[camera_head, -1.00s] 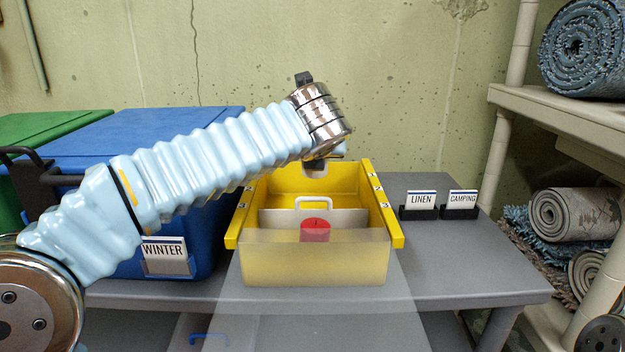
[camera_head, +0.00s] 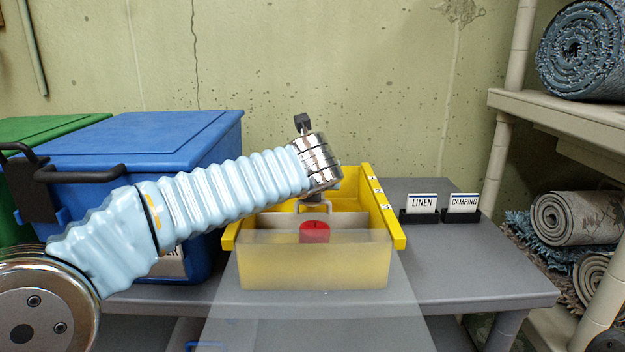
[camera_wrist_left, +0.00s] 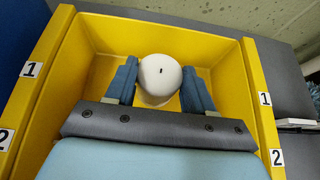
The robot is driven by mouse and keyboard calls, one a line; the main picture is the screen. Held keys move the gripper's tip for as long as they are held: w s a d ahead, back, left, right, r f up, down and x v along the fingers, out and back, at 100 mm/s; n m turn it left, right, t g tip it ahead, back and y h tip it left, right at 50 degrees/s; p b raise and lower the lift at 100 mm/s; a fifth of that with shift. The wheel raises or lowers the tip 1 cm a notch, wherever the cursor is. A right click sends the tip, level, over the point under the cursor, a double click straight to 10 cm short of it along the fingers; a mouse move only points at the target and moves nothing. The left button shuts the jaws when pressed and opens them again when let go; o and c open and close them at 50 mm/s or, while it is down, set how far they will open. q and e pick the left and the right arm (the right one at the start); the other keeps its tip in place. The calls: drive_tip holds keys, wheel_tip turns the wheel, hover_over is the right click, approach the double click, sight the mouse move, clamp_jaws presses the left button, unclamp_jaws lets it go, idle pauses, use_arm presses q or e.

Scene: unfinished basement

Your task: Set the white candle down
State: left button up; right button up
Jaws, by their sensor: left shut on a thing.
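The white candle (camera_wrist_left: 160,75), round with a dark wick, is between the two blue fingers of my left gripper (camera_wrist_left: 160,80) in the left wrist view. The gripper is shut on it, inside the rear part of the yellow bin (camera_wrist_left: 85,70). In the head view my left wrist (camera_head: 318,163) hangs low over the back of the yellow bin (camera_head: 396,235). The candle cannot be made out there. Whether its base touches the bin floor I cannot tell. My right gripper is not in view.
A red candle (camera_head: 314,232) stands in the bin's front part, before a pale divider (camera_head: 280,222) and behind a translucent front wall. A blue tote (camera_head: 150,140) is left. LINEN (camera_head: 422,202) and CAMPING (camera_head: 463,203) cards stand right. The table's right side is otherwise clear.

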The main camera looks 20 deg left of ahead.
use_arm(q)
drive_tip(key=shift+f, duration=0.35)
drive_tip(key=o, duration=1.1)
drive_tip(key=shift+r, duration=0.1)
drive_tip(key=shift+r, duration=0.25)
drive_tip(key=p+v, duration=0.1)
drive_tip(key=v, duration=1.1)
drive_tip(key=shift+r, duration=0.25)
